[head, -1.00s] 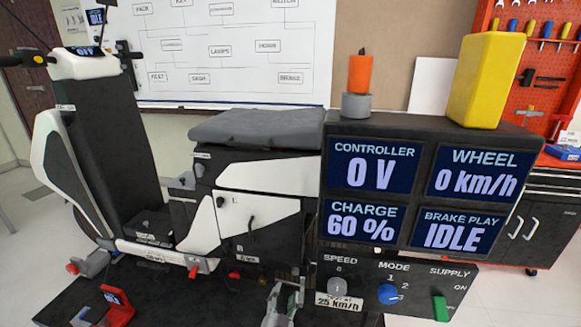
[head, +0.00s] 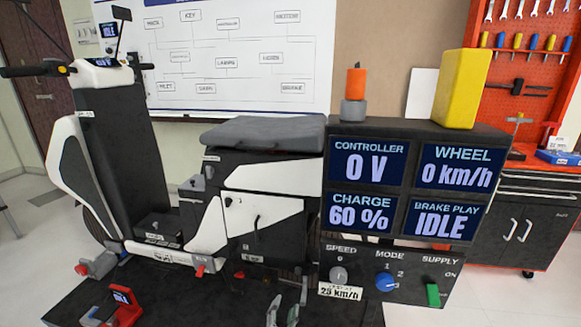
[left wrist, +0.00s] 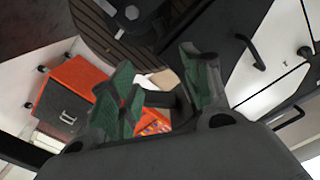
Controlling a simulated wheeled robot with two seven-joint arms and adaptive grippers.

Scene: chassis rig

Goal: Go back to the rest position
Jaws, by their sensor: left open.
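The scooter rig (head: 265,218) stands upright with its seat (head: 262,132) and white side panels. My left gripper (head: 283,313) shows at the bottom edge of the head view, in front of the rig's lower body. Its two grey fingers are apart with nothing between them. In the left wrist view the left gripper (left wrist: 160,88) shows green pads spread wide and empty. My right gripper is not in view.
The control box with screens (head: 408,190) reads 0 V, 0 km/h, 60 % and IDLE. A yellow block (head: 462,88) and an orange cylinder (head: 356,82) stand on it. A red device (head: 124,305) sits on the dark platform. A red tool cabinet (head: 540,190) is behind, right.

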